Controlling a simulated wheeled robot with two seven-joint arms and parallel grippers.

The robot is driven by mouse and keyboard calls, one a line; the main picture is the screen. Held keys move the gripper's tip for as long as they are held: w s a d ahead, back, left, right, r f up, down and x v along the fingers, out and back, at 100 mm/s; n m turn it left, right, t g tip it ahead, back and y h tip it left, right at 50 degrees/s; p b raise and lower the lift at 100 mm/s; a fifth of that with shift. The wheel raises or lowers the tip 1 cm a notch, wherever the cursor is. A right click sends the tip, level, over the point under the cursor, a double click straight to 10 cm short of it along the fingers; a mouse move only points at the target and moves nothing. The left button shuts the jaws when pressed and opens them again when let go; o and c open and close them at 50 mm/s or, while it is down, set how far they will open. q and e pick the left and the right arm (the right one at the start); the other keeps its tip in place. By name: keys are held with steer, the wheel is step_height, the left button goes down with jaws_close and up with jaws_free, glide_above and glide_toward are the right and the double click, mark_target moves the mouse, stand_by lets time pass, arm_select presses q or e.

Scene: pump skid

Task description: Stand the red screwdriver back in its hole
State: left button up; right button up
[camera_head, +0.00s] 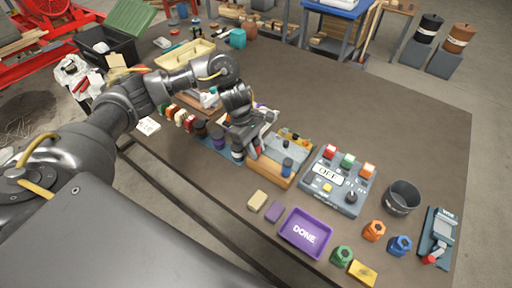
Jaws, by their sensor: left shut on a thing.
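My left gripper (246,148) reaches in from the left and is shut at the left end of the wooden tool block (266,172). A small reddish part, which I take for the red screwdriver (253,152), shows at its fingertips. The fingers hide most of it, so I cannot tell whether its shaft is in a hole. A blue-handled tool (287,166) stands upright at the block's front right. Another dark tool (284,146) shows farther back on the block. My right gripper is not in view.
A grey control box (337,182) with coloured buttons stands right of the block. The table's back right is clear.

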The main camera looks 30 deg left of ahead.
arm_select(q)
steer(key=o, duration=1.1)
steer(key=b+v, duration=0.1)
steer(key=v, duration=0.9)
steer(key=shift+a+r, duration=0.1)
steer(key=shift+r, duration=0.3)
